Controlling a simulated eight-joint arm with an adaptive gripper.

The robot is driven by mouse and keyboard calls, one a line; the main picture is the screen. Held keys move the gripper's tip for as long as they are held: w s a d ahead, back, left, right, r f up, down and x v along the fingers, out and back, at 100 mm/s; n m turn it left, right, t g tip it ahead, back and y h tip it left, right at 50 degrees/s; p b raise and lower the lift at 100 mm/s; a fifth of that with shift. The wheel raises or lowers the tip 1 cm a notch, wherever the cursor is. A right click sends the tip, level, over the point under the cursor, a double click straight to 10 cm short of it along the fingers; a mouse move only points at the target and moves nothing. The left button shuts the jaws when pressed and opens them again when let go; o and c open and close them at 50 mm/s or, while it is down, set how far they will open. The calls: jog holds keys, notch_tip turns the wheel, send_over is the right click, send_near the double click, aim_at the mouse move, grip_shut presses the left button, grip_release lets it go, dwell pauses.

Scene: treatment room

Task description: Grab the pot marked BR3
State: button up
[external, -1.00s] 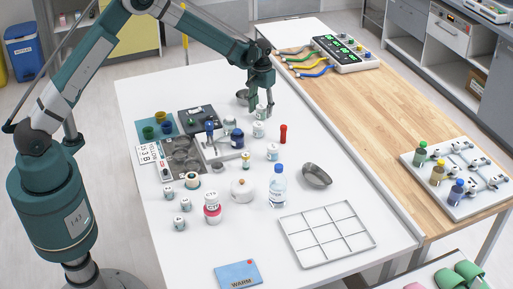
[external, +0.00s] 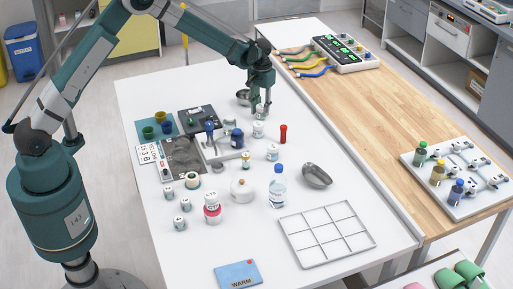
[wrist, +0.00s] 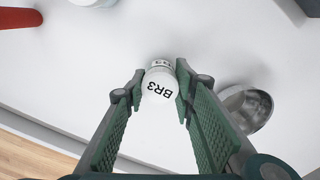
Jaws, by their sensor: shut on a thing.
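The pot marked BR3 (wrist: 159,86) is small and white, with black letters on its lid. In the wrist view it sits between the two green ridged fingers of my gripper (wrist: 158,92), which are shut on its sides. In the external view my gripper (external: 260,106) points down at the far part of the white table (external: 355,185), with the pot (external: 260,114) between its fingertips. The fingers partly hide the pot there, and I cannot tell whether its base touches the table.
A metal bowl (wrist: 246,108) stands close beside my gripper. Another white pot (external: 258,130) and a red cylinder (external: 283,133) stand nearer the camera.

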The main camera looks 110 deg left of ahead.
aim_at(261, 106)
jog(key=shift+r, duration=0.1)
jog(key=shift+r, duration=4.95)
